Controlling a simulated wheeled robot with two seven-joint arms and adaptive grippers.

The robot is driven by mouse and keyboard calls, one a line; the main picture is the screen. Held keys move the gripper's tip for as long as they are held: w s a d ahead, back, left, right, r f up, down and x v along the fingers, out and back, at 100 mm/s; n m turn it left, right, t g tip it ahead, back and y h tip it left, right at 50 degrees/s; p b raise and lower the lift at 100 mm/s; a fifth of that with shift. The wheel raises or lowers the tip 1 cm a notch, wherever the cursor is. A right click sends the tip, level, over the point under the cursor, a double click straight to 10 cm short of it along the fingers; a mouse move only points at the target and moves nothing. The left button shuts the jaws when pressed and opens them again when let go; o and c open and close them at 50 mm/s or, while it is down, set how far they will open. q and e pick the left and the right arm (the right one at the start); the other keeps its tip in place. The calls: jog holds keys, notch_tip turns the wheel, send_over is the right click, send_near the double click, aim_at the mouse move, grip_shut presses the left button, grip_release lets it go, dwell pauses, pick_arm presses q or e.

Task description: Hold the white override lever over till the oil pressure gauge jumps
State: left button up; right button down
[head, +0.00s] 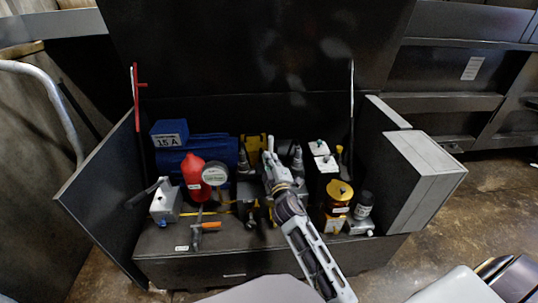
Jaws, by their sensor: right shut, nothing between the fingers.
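A round gauge (214,173) with a pale face stands in the open dark cabinet, just right of a red bottle (193,176). Its needle is too small to read. My right arm reaches up from the bottom of the head view. My right gripper (270,163) is shut and empty among the fittings in the middle of the cabinet, to the right of the gauge. I cannot make out the white override lever apart from the pale gripper and fittings there. Whether the gripper touches it cannot be told. My left gripper is not in view.
A blue unit marked 15 A (169,133) stands behind the bottle. A grey box with a dark handle (165,203) and an orange-handled clamp (206,228) are at the front left.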

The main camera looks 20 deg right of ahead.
jog(key=shift+s+a, duration=0.1)
jog(key=shift+s, duration=0.5)
